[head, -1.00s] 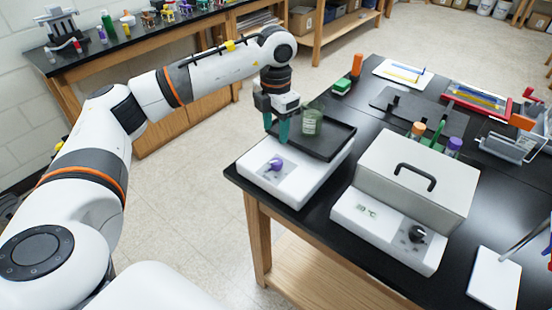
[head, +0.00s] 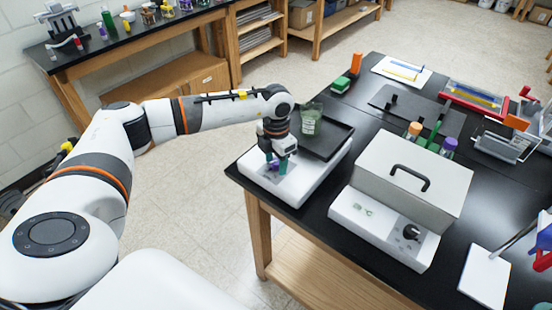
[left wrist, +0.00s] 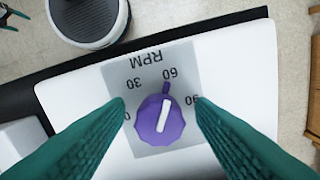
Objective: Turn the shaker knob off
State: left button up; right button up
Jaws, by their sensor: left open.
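The shaker (head: 312,178) is a white box with a black tray on top, at the near left corner of the dark table. Its purple knob (left wrist: 160,121) sits on a grey dial plate marked RPM, 0, 30, 60 and 90. The knob's white pointer line and small tab point near 60. My left gripper (head: 277,168) is over the dial. In the left wrist view its teal fingers (left wrist: 160,106) are open, one on each side of the knob, with gaps visible. In the head view the fingers partly hide the knob.
A beaker with green contents (head: 311,124) stands on the shaker tray (head: 335,140), close to my left wrist. A white lidded box with a black handle and black knob (head: 411,232) stands to the right. Tubes and a white-based stand (head: 485,278) are farther right.

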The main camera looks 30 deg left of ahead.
pick_arm(q)
jog(key=c, duration=1)
jog(key=shift+n, duration=0.5)
jog(key=n+b, duration=0.2)
jog(key=n, duration=0.1)
jog(key=shift+n, duration=0.4)
jog(key=n+b, duration=0.1)
jog(key=n, duration=0.5)
jog(key=shift+w+d, duration=0.1)
jog(key=n, duration=0.4)
jog(key=shift+b, duration=0.4)
jog(key=n, duration=0.2)
jog(key=shift+r+n, duration=0.1)
jog(key=shift+n, duration=0.3)
jog(key=n, duration=0.6)
jog(key=shift+w, duration=0.1)
jog(key=shift+n, duration=0.4)
